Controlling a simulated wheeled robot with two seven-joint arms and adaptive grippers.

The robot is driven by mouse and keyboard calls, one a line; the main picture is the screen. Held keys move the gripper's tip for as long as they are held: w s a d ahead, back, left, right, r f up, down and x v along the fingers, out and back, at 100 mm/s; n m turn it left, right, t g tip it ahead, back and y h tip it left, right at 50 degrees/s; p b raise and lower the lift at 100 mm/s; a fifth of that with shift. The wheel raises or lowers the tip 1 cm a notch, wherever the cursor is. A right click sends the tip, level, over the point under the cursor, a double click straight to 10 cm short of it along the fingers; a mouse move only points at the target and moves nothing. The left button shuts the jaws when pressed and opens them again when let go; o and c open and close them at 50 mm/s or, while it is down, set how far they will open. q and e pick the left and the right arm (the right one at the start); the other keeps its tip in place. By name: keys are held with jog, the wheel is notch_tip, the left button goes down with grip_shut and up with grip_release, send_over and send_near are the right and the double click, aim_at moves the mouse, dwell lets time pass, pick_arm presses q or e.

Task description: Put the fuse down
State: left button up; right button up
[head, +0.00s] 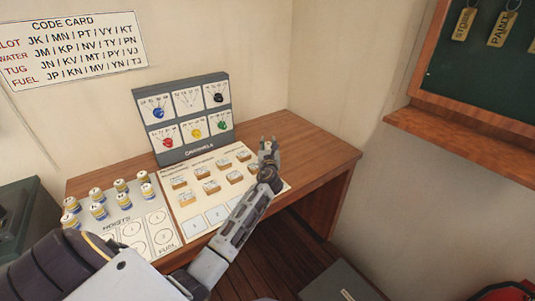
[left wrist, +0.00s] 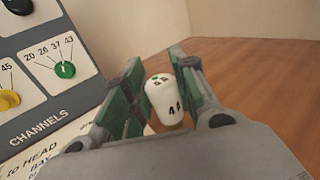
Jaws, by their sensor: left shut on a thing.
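My left gripper (head: 268,146) is over the right part of the wooden desk, by the right edge of the labelled board. In the left wrist view its green-padded fingers (left wrist: 155,95) are shut on a white fuse (left wrist: 165,103) with dark figures on its side and green marks on top. The fuse stands roughly upright between the pads. In the head view the fingers mostly hide it. My right gripper is not in view.
The labelled board (head: 172,218) bears several small wooden blocks (head: 203,173). Several white, yellow and blue cylinders (head: 98,211) stand on the left panel. The channels panel (head: 194,118) rises behind. Bare desk (head: 315,150) lies to the right.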

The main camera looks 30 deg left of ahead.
pick_arm(q)
jog(key=shift+f, duration=0.15)
notch_tip(320, 180, down, 3)
jog(key=shift+r+b, duration=0.2)
jog(key=shift+b, duration=0.25)
jog(key=shift+f, duration=0.45)
jog(key=o, duration=0.9)
jog(key=shift+f, duration=0.1)
jog(key=shift+o, duration=0.7)
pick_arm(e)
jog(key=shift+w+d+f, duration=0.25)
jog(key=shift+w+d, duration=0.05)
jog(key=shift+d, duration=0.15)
pick_arm(q)
jog(key=shift+s+d, duration=0.1)
